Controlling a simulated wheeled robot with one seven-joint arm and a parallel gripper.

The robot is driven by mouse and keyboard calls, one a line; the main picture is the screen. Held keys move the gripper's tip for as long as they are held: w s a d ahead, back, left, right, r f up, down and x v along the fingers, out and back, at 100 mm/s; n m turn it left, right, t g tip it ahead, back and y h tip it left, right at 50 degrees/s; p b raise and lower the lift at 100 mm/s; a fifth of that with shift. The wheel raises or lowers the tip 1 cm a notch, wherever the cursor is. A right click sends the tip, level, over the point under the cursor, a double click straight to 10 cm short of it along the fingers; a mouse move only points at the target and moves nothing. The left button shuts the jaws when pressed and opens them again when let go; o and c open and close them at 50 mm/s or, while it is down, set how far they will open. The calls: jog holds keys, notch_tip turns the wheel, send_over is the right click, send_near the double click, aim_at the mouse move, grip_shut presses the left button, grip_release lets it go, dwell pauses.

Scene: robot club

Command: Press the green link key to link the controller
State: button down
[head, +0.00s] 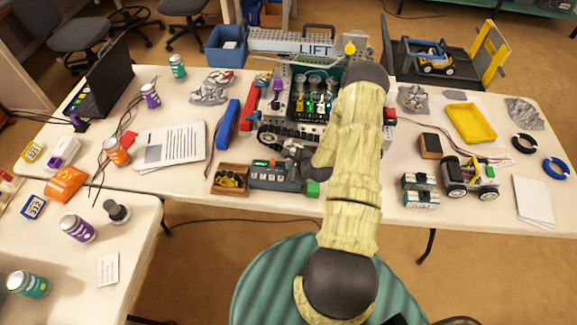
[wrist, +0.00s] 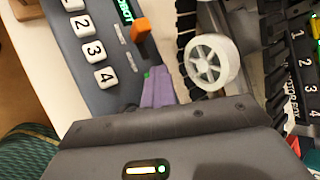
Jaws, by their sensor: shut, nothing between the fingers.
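The dark grey controller (head: 277,176) lies near the front edge of the table, with its green link key (head: 312,188) at its right end. In the wrist view the controller (wrist: 88,18) shows white numbered keys, a small lit screen and an orange block (wrist: 141,30). The green link key cannot be made out there; my gripper's dark body covers that side. My gripper (wrist: 158,78) is shut and empty, its purple fingers at the controller's far edge, between the controller and a white wheel. Whether they touch anything I cannot tell. In the head view my arm hides the fingertips.
A tracked machine (head: 285,138) with numbered slots stands close behind the controller; its white wheel (wrist: 208,60) is near my fingers. A wooden tray (head: 230,179) sits left of the controller. Green-ended cylinders (head: 420,190) and a small wheeled robot (head: 470,177) stand to the right.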

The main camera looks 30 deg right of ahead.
jog(key=shift+r+p, duration=0.6)
jog(key=shift+r, duration=0.2)
jog(key=shift+r+p, duration=1.8)
jog(key=shift+r, duration=0.7)
